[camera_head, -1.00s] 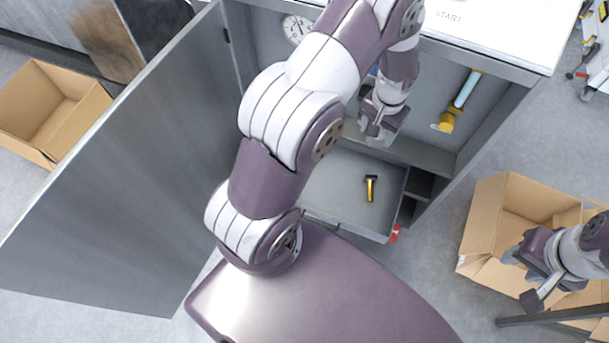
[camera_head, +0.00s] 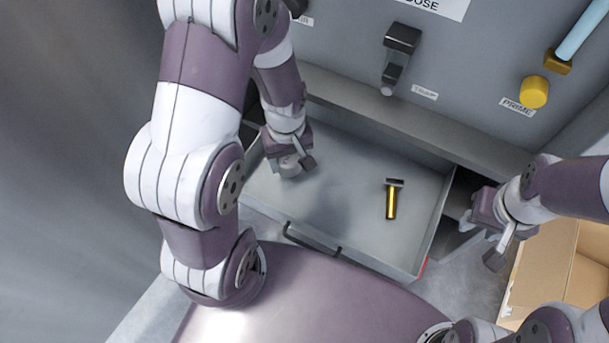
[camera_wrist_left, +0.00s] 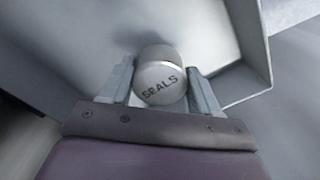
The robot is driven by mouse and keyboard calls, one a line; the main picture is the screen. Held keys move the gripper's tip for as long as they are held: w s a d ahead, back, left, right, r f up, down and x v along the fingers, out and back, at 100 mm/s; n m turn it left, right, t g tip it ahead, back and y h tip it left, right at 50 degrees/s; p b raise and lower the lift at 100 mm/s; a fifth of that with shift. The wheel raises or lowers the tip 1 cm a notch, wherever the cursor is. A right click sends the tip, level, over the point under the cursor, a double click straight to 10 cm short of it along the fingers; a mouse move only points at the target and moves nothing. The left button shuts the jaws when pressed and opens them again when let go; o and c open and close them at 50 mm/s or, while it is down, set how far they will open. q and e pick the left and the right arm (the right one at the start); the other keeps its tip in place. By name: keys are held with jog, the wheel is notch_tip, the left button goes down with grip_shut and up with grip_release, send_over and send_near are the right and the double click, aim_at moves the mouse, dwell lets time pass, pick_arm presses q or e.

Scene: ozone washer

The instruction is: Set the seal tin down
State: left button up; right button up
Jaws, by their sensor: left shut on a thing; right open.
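The seal tin (camera_wrist_left: 161,80) is a small silver cylinder marked SEALS, seen between the two fingers of my left gripper (camera_wrist_left: 160,88) in the left wrist view. In the head view my left gripper (camera_head: 291,168) is over the left part of the open drawer (camera_head: 345,215), and a bit of the tin shows under it. The left gripper is shut on the tin. I cannot tell whether the tin touches the drawer floor. My right gripper (camera_head: 490,236) is open and empty, just right of the drawer.
A tool with a yellow handle (camera_head: 391,200) lies in the drawer's right half. The cabinet panel behind has a dark lever (camera_head: 398,58), a yellow knob (camera_head: 534,92) and a light blue tube (camera_head: 585,30). A cardboard box (camera_head: 560,265) stands at the lower right.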

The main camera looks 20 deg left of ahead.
aim_at(289, 158)
pick_arm(q)
notch_tip(289, 158, down, 5)
jog(key=shift+f+b, duration=0.1)
jog(key=shift+b, duration=1.15)
jog(key=shift+r, duration=0.25)
jog(key=shift+f, duration=0.2)
jog(key=o, duration=1.1)
jog(key=shift+c, duration=0.2)
pick_arm(e)
notch_tip(289, 158, down, 3)
jog(key=shift+f, duration=0.1)
pick_arm(q)
notch_tip(289, 158, up, 12)
jog(key=p, duration=0.7)
jog(key=shift+p, duration=0.4)
jog(key=s+d+r+m+t, duration=0.1)
jog(key=s+d+r+m, duration=0.1)
jog(key=r+m, duration=0.4)
jog(key=shift+s+d+m, duration=0.2)
jog(key=shift+s+m, duration=0.6)
jog(key=shift+m, duration=0.3)
pick_arm(e)
notch_tip(289, 158, up, 8)
jog(key=shift+f, duration=0.2)
